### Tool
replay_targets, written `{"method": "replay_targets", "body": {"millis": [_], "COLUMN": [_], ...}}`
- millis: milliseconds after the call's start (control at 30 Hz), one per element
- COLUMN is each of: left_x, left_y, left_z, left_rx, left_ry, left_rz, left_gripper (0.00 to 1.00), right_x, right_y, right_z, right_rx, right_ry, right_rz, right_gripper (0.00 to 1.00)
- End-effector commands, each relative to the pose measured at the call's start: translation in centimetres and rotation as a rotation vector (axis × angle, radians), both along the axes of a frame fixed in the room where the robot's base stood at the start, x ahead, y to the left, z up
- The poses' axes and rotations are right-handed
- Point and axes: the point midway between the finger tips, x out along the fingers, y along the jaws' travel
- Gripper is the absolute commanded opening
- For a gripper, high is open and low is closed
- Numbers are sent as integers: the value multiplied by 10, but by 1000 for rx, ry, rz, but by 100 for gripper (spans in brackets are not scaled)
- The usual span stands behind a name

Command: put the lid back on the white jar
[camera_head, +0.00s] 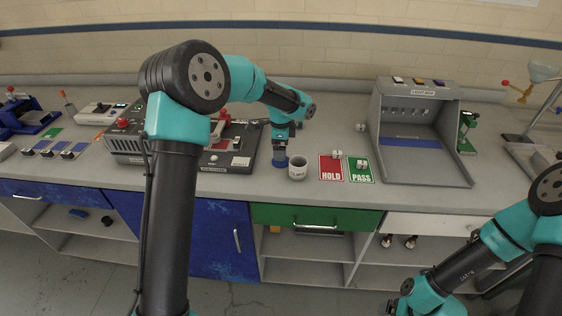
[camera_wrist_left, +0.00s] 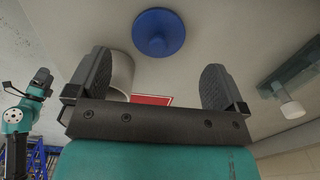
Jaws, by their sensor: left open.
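The white jar (camera_head: 297,173) stands upright on the bench, left of the red HOLD card. Its side also shows in the left wrist view (camera_wrist_left: 123,72), partly behind a finger. A round blue lid (camera_head: 280,163) with a raised centre lies just left of the jar, apart from it. In the left wrist view the lid (camera_wrist_left: 158,33) is ahead of the fingertips, centred between them. My left gripper (camera_wrist_left: 157,62) is open and empty, pointing down above the lid. My right arm is low at the right in the head view, with its fingers not clear.
A red HOLD card (camera_head: 331,168) and a green PASS card (camera_head: 360,170) lie right of the jar. A grey light box (camera_head: 420,160) stands further right. A dark machine (camera_head: 235,159) stands close behind and left of the lid. The bench front edge is near the jar.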

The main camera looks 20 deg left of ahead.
Motion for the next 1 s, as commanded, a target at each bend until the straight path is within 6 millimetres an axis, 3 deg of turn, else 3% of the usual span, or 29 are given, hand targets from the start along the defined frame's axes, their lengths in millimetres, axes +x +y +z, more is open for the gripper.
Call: {"method": "replay_targets", "body": {"millis": [400, 900, 1000], "left_x": [-2, -2, -2], "left_y": [0, -1, -1], "left_z": [-47, -49, -49], "left_rx": [0, 0, 0], "left_ry": [1, 1, 1], "left_rz": [0, 0, 0], "left_gripper": [98, 98, 90], "right_x": [0, 0, 0], "right_y": [0, 0, 0], "right_z": [0, 0, 0], "right_rx": [0, 0, 0], "right_ry": [0, 0, 0], "right_rz": [0, 0, 0], "right_gripper": [90, 90, 90]}}
